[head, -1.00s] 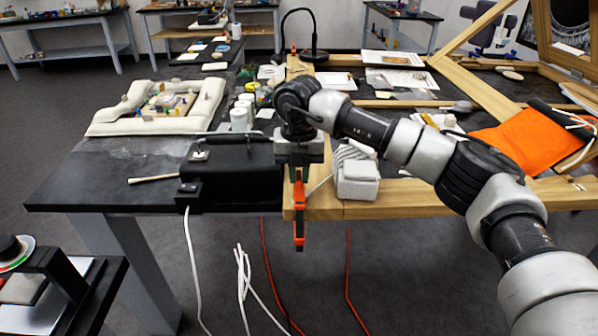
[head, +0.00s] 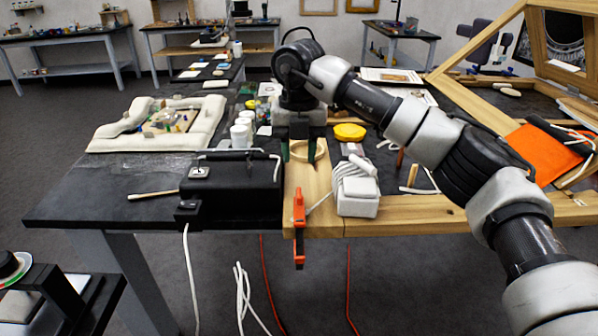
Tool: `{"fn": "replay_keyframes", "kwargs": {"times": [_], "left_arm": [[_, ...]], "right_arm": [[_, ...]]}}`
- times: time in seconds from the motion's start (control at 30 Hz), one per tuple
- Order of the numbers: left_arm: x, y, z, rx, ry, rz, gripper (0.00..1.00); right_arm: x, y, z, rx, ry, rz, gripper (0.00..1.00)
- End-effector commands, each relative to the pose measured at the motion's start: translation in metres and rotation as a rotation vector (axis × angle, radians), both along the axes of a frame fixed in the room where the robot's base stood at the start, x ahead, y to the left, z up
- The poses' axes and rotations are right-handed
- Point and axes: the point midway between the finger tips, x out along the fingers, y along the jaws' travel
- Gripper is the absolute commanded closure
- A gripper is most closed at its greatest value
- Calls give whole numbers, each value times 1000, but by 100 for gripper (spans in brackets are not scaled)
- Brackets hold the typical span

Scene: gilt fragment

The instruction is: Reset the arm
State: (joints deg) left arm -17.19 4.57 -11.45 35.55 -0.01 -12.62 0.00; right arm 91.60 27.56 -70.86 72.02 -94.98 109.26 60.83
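My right arm reaches in from the lower right. Its black gripper (head: 298,153) points down above the wooden plank at the near edge of the worktable. Its two dark green fingertips stand apart with a gap between them, and I see nothing held there. A pale wooden ring (head: 308,152) shows at the fingers; I cannot tell whether they touch it. My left gripper is not in view.
An orange clamp (head: 299,228) stands at the table's front edge. A black case (head: 232,185) is to its left, a white corded block (head: 357,190) to its right. Orange cloth (head: 543,153) lies at right.

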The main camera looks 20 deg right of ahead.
Motion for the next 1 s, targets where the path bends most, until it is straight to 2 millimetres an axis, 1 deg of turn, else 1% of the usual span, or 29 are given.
{"fn": "replay_keyframes", "kwargs": {"times": [0.07,0.2,0.57,0.67,0.77,0.83,0.87,0.9,0.93,0.97,1.0], "left_arm": [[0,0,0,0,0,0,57],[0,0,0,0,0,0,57],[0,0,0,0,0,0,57],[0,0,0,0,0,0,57],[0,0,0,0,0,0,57],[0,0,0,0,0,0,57],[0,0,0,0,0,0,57],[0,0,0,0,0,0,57],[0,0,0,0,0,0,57],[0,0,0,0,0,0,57],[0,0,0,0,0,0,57]], "right_arm": [[0,0,9,1,-1,0,63],[0,0,15,0,1,0,63],[0,0,15,0,1,0,63],[-1,5,11,18,2,15,63],[-3,29,-8,114,4,81,63],[-10,61,-29,249,4,160,63],[-15,79,-39,328,3,199,63],[-23,104,-51,451,1,249,63],[-31,125,-58,555,1,282,63],[-41,145,-63,669,-2,310,63],[-52,169,-65,821,-11,331,63]]}}
